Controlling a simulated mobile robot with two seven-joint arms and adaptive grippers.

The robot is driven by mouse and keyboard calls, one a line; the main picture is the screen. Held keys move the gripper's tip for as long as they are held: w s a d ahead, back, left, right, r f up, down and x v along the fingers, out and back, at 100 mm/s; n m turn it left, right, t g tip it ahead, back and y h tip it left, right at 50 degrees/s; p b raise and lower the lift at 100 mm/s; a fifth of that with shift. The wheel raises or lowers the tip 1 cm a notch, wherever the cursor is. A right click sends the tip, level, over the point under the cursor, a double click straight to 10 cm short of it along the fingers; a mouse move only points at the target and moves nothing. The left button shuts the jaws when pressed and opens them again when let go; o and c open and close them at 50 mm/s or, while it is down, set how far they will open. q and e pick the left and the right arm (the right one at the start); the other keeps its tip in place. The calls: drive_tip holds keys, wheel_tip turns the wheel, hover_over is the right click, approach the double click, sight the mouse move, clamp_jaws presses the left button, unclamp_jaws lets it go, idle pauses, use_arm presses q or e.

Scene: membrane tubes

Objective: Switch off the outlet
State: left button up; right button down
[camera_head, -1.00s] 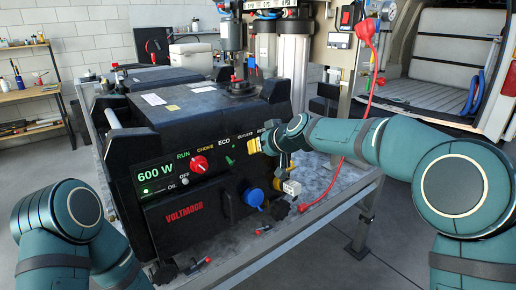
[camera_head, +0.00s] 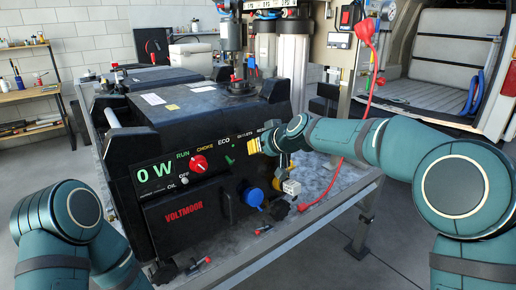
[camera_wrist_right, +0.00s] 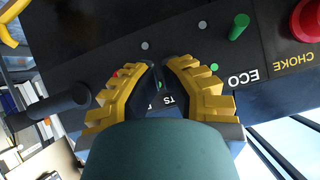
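The black generator (camera_head: 180,150) stands on the metal bench. Its green display (camera_head: 154,172) reads 0 W. The OUTLETS label (camera_head: 242,136) is on the front panel, partly hidden by my right gripper (camera_head: 253,146). In the right wrist view, the yellow fingers of my right gripper (camera_wrist_right: 161,68) come close together in front of the outlets spot, a narrow dark gap between them. A small green bit (camera_wrist_right: 160,86) shows in the gap. The outlet switch itself is mostly hidden, so I cannot tell whether the fingers hold it. My left arm is at lower left, its gripper out of view.
The red choke knob (camera_head: 199,164), the green ECO switch (camera_head: 230,160) and the oil switch (camera_head: 184,181) sit on the same panel. A blue round cap (camera_head: 253,197) is below. A red cable (camera_head: 371,90) hangs at the right, behind my right forearm.

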drive_tip(key=shift+r, duration=0.15)
idle(0.8)
drive_tip(key=shift+r+p, duration=0.6)
drive_tip(key=shift+r, duration=0.05)
drive_tip(key=r+p, duration=0.1)
drive_tip(key=r, duration=0.1)
drive_tip(key=r+p, duration=0.1)
drive_tip(key=r, duration=0.1)
drive_tip(key=shift+w+d+r+p, duration=0.1)
drive_tip(key=shift+d+p, duration=0.2)
drive_tip(key=shift+p, duration=0.05)
drive_tip(key=s+d+r+b, duration=0.1)
drive_tip(key=s+d, duration=0.5)
drive_tip(key=s, duration=0.1)
drive_tip(key=shift+s+d+r+b, duration=0.15)
drive_tip(key=shift+s+r+b, duration=0.1)
drive_tip(key=shift+r+b, duration=0.1)
